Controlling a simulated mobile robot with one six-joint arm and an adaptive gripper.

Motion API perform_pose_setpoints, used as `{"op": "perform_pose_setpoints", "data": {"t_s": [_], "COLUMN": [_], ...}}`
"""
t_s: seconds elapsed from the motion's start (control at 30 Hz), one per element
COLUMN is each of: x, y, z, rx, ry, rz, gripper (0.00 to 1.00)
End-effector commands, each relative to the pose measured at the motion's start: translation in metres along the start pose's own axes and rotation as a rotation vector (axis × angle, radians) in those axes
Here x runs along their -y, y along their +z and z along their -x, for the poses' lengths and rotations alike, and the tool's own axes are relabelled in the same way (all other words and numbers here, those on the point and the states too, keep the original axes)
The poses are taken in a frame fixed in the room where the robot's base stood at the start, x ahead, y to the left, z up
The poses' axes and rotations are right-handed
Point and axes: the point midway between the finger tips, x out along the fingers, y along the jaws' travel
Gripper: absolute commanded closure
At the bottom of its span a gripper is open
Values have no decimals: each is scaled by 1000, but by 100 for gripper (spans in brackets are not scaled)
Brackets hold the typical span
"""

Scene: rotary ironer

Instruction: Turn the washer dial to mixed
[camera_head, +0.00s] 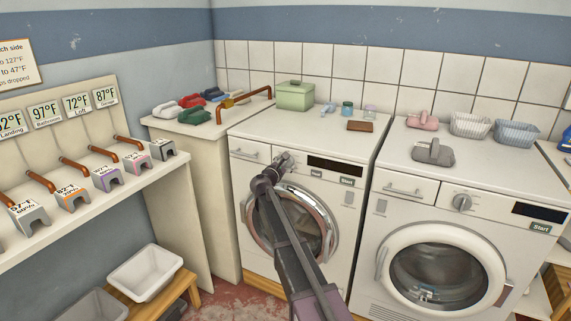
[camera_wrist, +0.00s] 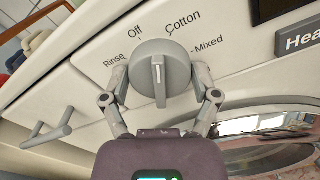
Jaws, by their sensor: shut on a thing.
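The washer dial (camera_wrist: 163,67) is a round grey knob with a raised ridge, on the white front panel of the left machine (camera_head: 300,145). Printed around it in the wrist view are Rinse, Off, Cotton and Mixed. The ridge stands about upright in that view, its upper end between Off and Cotton. I cannot tell which end is the pointer. My gripper (camera_wrist: 162,82) has one finger on each side of the dial and is shut on it. In the head view my gripper (camera_head: 279,164) covers most of the dial.
A second machine (camera_head: 455,235) with its own dial (camera_head: 461,202) stands at the right. A drawer handle (camera_wrist: 47,135) sits left of the dial, and the round door (camera_head: 300,225) is below it. A green box (camera_head: 295,96) and small items stand on top.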

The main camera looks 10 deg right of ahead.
Motion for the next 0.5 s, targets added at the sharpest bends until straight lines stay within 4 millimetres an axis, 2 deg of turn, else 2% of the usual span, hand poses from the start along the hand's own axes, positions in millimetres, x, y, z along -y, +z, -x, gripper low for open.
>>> {"op": "perform_pose_setpoints", "data": {"t_s": [0.5], "x": [-2], "y": [0], "z": [-2], "rx": [1], "ry": [3], "rz": [-487], "gripper": [70]}}
